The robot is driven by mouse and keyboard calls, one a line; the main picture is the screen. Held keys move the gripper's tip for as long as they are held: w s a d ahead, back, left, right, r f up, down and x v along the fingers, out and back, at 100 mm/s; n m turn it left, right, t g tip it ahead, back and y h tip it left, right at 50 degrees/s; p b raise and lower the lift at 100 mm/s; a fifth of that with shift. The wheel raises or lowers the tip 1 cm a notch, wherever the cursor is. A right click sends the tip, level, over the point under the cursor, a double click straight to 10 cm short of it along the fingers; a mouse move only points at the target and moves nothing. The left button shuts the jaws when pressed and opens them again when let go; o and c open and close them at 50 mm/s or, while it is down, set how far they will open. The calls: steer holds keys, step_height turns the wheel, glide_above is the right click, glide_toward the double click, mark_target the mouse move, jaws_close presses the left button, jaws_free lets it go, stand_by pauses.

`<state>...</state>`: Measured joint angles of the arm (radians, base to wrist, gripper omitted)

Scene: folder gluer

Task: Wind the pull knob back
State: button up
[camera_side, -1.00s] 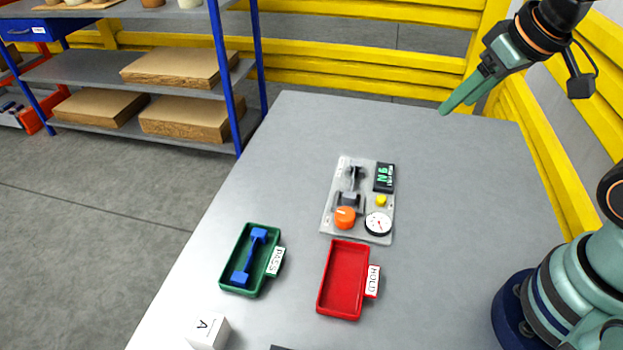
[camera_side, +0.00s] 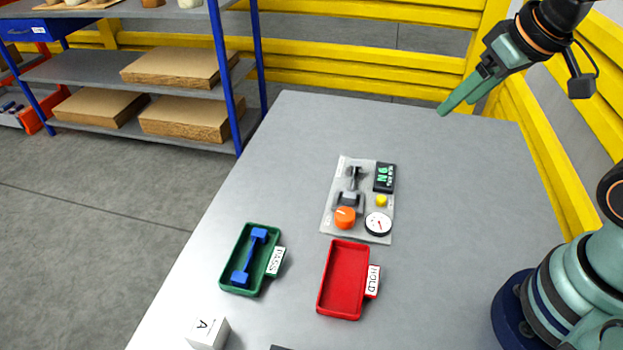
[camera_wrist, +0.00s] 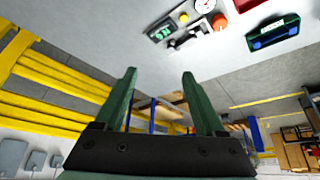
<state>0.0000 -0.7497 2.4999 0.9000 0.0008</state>
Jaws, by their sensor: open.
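The orange pull knob (camera_side: 345,217) sits at the near left corner of a grey panel (camera_side: 329,222) on the table; it also shows in the wrist view (camera_wrist: 219,22). Beside it are a white dial gauge (camera_side: 378,223), a yellow button (camera_side: 381,201), a dark display (camera_side: 384,177) with green characters and a grey clamp-like fixture (camera_side: 350,196). My gripper (camera_side: 459,104) is high above the far right of the table, well apart from the panel. In the wrist view its two green fingers (camera_wrist: 158,85) are spread, with nothing between them.
A green tray (camera_side: 229,281) labelled PASS holds a blue dumbbell-shaped part (camera_side: 249,257). A red tray (camera_side: 342,283) labelled HOLD is empty. A white block (camera_side: 208,331) marked A stands at the near edge. Yellow rails (camera_side: 545,160) run along the right. The table's far part is clear.

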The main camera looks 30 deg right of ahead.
steer(key=m+g, duration=0.6)
steer(key=m, duration=0.7)
glide_above(345, 214)
step_height(345, 214, down, 11)
step_height(345, 214, down, 12)
steer(key=shift+r, duration=0.1)
jaws_close()
